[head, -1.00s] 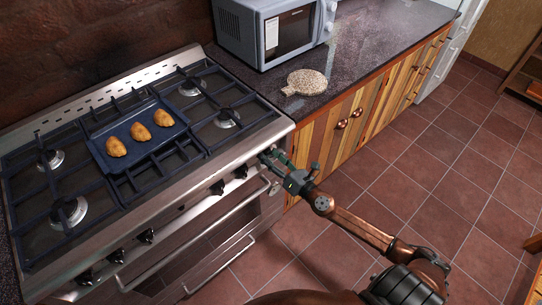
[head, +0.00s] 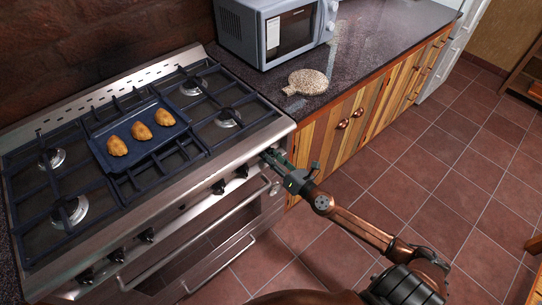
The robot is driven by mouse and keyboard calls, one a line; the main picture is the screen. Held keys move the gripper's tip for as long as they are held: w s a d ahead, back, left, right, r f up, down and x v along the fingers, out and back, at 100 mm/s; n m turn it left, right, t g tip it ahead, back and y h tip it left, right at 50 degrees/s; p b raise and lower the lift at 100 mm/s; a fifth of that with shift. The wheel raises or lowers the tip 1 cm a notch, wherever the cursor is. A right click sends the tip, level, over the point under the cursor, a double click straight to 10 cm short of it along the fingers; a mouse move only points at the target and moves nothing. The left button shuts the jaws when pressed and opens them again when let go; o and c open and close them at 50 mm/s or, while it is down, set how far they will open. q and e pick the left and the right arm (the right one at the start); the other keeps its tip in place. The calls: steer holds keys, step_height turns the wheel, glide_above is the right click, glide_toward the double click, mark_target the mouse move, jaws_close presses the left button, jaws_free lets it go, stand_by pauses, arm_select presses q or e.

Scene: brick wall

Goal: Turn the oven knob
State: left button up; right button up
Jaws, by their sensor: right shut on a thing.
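The steel oven (head: 200,212) stands at the left with a row of dark knobs along its front panel. Black knobs show at the middle right (head: 218,187), beside it (head: 241,171), and further left (head: 146,235). My right gripper (head: 270,156) is at the right end of this panel. It is shut on the rightmost oven knob, which its fingers mostly hide. My left gripper is not in view.
A blue tray (head: 163,141) with three pastries rests on the hob. A microwave (head: 262,42) and a speckled round board (head: 307,80) are on the counter (head: 375,40). The oven handle (head: 190,240) juts out below the knobs. The tiled floor (head: 440,150) at right is clear.

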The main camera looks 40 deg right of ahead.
steer(key=shift+m, duration=0.3)
steer(key=m, duration=0.2)
steer(key=shift+m, duration=0.4)
steer(key=m+p, duration=0.2)
steer(key=m, duration=0.3)
steer(key=shift+d+p, duration=0.1)
steer(key=shift+p, duration=0.3)
steer(key=shift+m+p, duration=0.45)
steer(key=shift+m, duration=0.35)
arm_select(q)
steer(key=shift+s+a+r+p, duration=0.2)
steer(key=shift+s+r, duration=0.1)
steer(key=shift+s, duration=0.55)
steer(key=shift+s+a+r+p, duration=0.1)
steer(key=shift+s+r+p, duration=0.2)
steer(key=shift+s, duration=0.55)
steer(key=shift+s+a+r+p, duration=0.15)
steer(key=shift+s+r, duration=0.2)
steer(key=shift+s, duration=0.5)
arm_select(e)
steer(key=shift+f+m, duration=0.1)
steer(key=shift+m, duration=0.9)
steer(key=shift+f, duration=0.1)
steer(key=o, duration=1.1)
steer(key=shift+o, duration=0.2)
